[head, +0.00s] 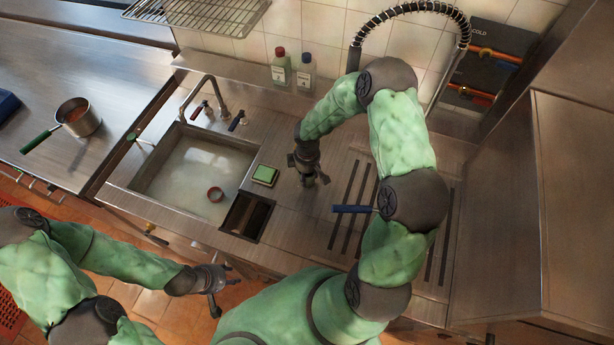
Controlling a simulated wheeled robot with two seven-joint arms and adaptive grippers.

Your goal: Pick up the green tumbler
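My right gripper (309,180) points down over the steel counter, right of the green sponge. A small dull-green shape shows at its fingertips. It may be the green tumbler, but the gripper hides most of it, and I cannot tell whether the fingers are closed on it. No other green tumbler shows clearly. My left gripper (228,290) is low at the front, over the floor before the counter, with its fingers spread and empty.
Two bottles (281,68) (305,73) stand at the back. A blue-handled tool (352,209) lies on the slotted drainboard. A pot (78,118) stands at left.

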